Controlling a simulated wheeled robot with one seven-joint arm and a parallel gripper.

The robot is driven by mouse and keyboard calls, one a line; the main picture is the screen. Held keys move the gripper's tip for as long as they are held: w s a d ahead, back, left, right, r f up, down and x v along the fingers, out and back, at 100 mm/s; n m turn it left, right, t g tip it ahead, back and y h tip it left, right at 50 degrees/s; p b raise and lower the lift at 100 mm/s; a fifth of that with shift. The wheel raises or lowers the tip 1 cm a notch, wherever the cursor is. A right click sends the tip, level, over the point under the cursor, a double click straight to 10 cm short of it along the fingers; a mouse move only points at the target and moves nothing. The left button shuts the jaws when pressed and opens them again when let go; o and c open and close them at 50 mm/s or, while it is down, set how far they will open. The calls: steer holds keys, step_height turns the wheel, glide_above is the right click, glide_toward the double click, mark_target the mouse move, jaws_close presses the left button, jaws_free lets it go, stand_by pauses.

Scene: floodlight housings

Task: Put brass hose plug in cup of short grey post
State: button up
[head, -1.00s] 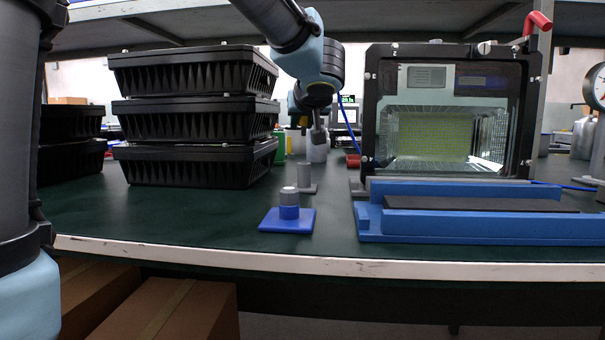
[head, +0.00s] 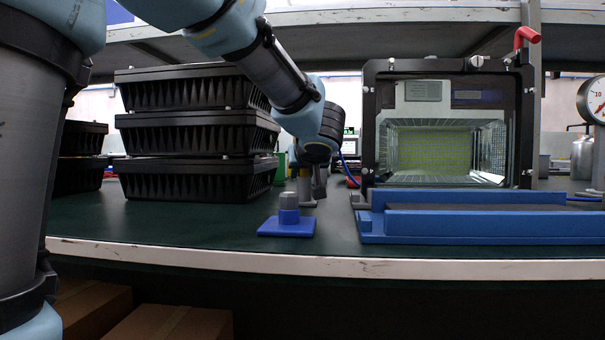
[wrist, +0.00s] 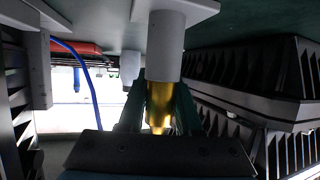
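In the wrist view, the brass hose plug (wrist: 160,108) lies between the two fingers of my gripper (wrist: 161,88), which appear closed on its sides. The short grey post (wrist: 165,42), a plain cylinder on a flat plate, shows upside down there, in line with the plug. The plug's far end meets the post's mouth; I cannot tell how deep it sits. In the head view, my gripper (head: 318,190) is low over the bench, right beside the grey post (head: 305,188), which it partly covers.
A blue post with a grey top (head: 289,212) on a blue plate stands in front of the grey post. Stacked black housings (head: 200,135) rise to the left. A blue fixture (head: 470,225) and an open floodlight housing (head: 450,120) stand to the right.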

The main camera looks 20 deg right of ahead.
steer(key=o, duration=0.4)
steer(key=shift+r, duration=0.1)
steer(key=shift+s+r, duration=0.15)
steer(key=shift+r, duration=0.05)
steer(key=p+v, duration=0.4)
steer(key=v, duration=0.7)
steer(key=shift+s+a+p, duration=0.1)
steer(key=shift+s+p, duration=0.2)
steer(key=shift+p, duration=0.1)
steer(key=shift+r, duration=0.1)
